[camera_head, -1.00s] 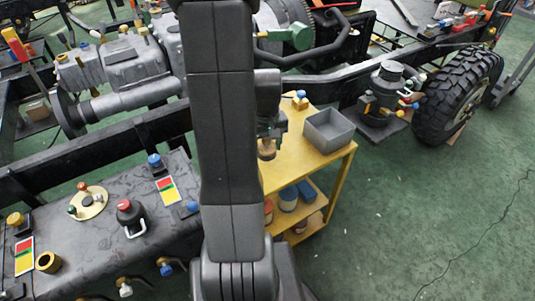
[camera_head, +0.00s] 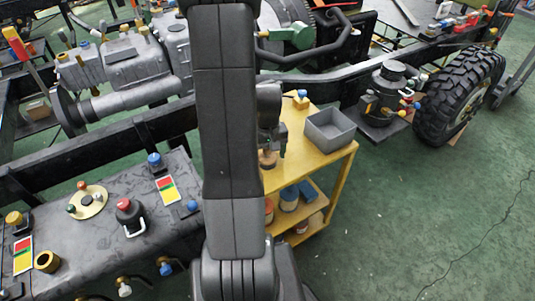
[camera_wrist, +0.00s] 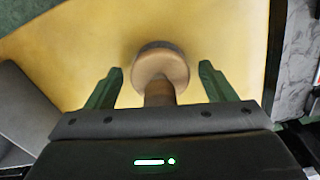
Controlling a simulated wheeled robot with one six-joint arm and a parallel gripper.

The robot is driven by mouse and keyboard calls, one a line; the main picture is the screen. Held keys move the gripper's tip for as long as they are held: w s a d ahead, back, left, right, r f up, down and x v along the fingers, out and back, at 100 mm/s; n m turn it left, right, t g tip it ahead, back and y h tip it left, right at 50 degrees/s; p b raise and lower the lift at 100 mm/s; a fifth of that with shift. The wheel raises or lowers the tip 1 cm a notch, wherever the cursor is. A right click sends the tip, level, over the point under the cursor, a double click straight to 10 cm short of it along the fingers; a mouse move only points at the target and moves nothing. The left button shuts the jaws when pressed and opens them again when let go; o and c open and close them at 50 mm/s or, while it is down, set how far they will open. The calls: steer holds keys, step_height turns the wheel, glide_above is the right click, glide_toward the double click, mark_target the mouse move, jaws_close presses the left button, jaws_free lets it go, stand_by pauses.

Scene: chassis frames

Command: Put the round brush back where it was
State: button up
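The round brush (camera_wrist: 160,66) has a round tan head with a dark rim and a brown handle. In the wrist view it sits between the two green fingers of my gripper (camera_wrist: 160,70). There is a visible gap on each side, so the fingers are open and not touching it. In the head view the brush (camera_head: 267,159) shows small at the left side of the yellow cart top (camera_head: 308,165), just below my gripper (camera_head: 276,150). My arm hides part of that area. Whether the brush rests fully on the cart is hard to tell.
A grey open bin (camera_head: 330,130) stands on the cart's right side. Lower shelves hold blue containers (camera_head: 289,198).

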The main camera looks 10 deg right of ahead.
step_height(320, 180, up, 12)
steer(key=shift+r+p, duration=0.15)
steer(key=shift+p, duration=0.8)
